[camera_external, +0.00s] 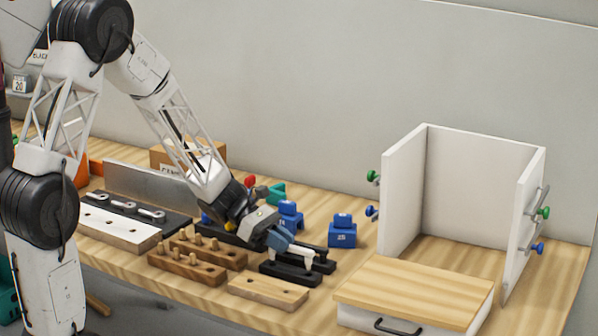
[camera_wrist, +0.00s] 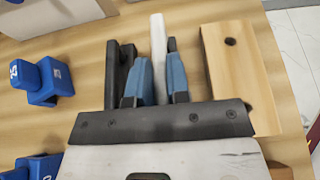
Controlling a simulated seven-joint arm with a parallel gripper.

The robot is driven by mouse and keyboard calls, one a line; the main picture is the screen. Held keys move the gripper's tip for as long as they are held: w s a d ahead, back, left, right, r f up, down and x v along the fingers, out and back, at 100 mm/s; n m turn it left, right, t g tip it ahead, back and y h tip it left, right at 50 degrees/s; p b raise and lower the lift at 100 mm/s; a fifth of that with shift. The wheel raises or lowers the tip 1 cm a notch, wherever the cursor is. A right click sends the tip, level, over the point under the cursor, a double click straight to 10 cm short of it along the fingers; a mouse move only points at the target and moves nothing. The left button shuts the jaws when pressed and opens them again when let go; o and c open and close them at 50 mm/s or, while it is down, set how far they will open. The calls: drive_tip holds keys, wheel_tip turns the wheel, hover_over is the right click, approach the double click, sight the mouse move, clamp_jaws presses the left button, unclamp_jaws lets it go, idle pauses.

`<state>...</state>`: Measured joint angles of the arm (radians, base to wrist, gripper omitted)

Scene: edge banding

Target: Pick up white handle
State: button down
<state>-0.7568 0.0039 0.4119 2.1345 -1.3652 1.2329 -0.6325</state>
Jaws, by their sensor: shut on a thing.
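The white handle (camera_external: 311,251) shows as a short pale bar at my fingers in the external view, just above the black handles (camera_external: 291,273). In the wrist view the white handle (camera_wrist: 158,42) stands between my two blue fingers, its upper end sticking out past them. My gripper (camera_external: 283,241) is shut on it; the fingers also show in the wrist view (camera_wrist: 158,82). A black handle (camera_wrist: 121,72) lies just left of the fingers in the wrist view. The handle's lower part is hidden by my gripper. I cannot tell whether it touches what is below.
A light wooden block with holes (camera_external: 268,290) lies close by, also in the wrist view (camera_wrist: 235,70). Brown peg blocks (camera_external: 187,268) lie left. Blue blocks (camera_external: 342,232) stand behind. A white open cabinet (camera_external: 403,195) and a drawer (camera_external: 415,290) are at right.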

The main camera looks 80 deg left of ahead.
drive_tip(key=shift+s+d+r, duration=0.1)
drive_tip(key=shift+s+r, duration=0.2)
drive_tip(key=shift+r, duration=0.2)
drive_tip(key=s+d, duration=0.3)
drive_tip(key=s, duration=0.4)
drive_tip(key=s+d+r, duration=0.1)
drive_tip(key=s+d, duration=0.3)
drive_tip(key=s, duration=0.2)
drive_tip(key=shift+s+r, duration=0.15)
drive_tip(key=shift+s, duration=0.2)
